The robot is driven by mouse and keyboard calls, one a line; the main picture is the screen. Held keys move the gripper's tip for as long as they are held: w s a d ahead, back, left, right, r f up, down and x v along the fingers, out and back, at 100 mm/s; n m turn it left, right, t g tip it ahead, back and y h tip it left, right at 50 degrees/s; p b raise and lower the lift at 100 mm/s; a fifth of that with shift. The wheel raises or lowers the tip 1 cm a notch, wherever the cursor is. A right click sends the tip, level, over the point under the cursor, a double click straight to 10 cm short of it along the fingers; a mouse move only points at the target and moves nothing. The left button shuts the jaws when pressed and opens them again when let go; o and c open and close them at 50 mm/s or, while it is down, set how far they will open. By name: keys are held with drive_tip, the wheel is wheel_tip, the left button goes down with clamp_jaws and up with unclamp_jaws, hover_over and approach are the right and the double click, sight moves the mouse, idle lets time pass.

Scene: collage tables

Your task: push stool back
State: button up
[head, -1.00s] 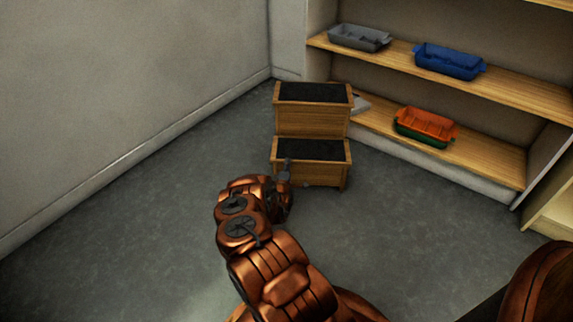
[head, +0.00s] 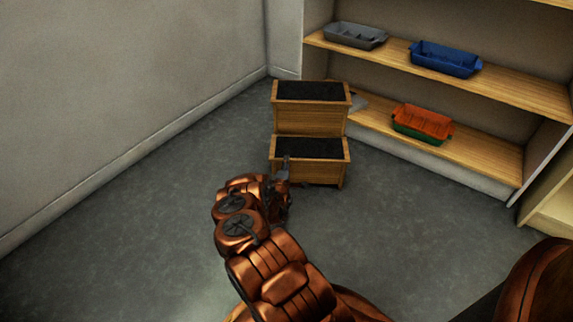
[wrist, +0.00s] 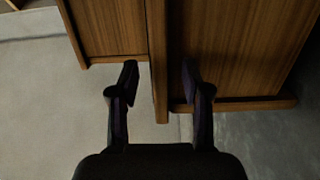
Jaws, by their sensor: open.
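The stool (head: 311,120) is a two-step wooden step stool with black tread pads. It stands upright on the floor near the back corner, in front of the shelf. My gripper (head: 284,170) is at the front left of its lower step in the head view. In the wrist view the open fingers of my gripper (wrist: 158,80) point at the wooden panels of the stool (wrist: 240,50), with a vertical wooden edge between them. I cannot tell whether the fingers touch the wood. The stool's rear side is hidden.
A wooden shelf unit (head: 490,94) stands behind and to the right. It holds a grey bin (head: 355,36), a blue bin (head: 445,59) and an orange bin (head: 422,122) on a green one. A grey wall (head: 120,80) is on the left. Grey floor is clear on both sides.

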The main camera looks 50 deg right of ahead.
drive_tip(key=v, duration=1.1)
drive_tip(key=shift+s+a, duration=0.15)
drive_tip(key=shift+a, duration=0.15)
idle(0.4)
